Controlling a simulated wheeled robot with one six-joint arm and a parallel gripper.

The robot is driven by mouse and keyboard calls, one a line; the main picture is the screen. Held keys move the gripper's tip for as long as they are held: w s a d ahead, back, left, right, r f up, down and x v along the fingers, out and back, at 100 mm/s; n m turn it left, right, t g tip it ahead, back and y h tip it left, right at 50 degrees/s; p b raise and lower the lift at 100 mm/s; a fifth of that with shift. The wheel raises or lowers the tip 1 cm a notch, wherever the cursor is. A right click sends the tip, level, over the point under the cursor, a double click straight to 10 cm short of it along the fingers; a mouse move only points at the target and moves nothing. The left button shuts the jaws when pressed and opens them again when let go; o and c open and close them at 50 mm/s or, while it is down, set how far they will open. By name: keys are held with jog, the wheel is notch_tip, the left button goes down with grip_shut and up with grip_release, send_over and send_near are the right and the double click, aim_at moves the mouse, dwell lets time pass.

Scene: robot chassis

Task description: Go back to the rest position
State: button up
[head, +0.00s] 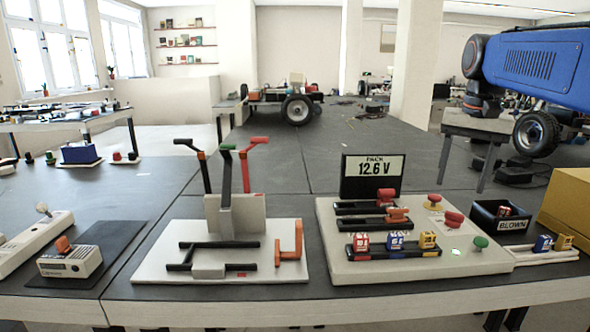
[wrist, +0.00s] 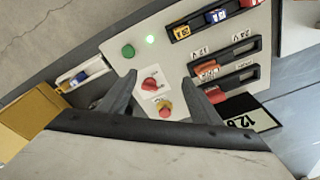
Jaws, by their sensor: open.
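My gripper (wrist: 160,80) is open in the wrist view, its two dark fingers wide apart with nothing between them touching. Behind the gap lies the light panel (head: 345,268), which also shows in the wrist view (wrist: 165,55). A red knob (wrist: 150,84) and a red button on a yellow base (wrist: 165,109) show between the fingers. A green button (wrist: 128,51) shows beyond the fingertips. I cannot make out my gripper in the head view. No object is held.
The panel carries a 12.6 V display (head: 374,170) and several fuses. A white board with levers (head: 160,262) stands left of it. A bin marked BLOWN (head: 513,225) and a yellow box (head: 568,205) stand at the right. The dark tabletop behind is partly clear.

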jog(key=s+a+f+n+t, duration=0.1)
jog(key=s+a+f+n, duration=0.2)
jog(key=s+f, duration=0.8)
jog(key=s+a+f+n+t, duration=0.2)
jog(key=s+a+f, duration=0.4)
jog(key=s+f, duration=0.5)
notch_tip(320, 180, down, 2)
jog(key=shift+f+n, duration=0.1)
jog(key=shift+n, duration=0.6)
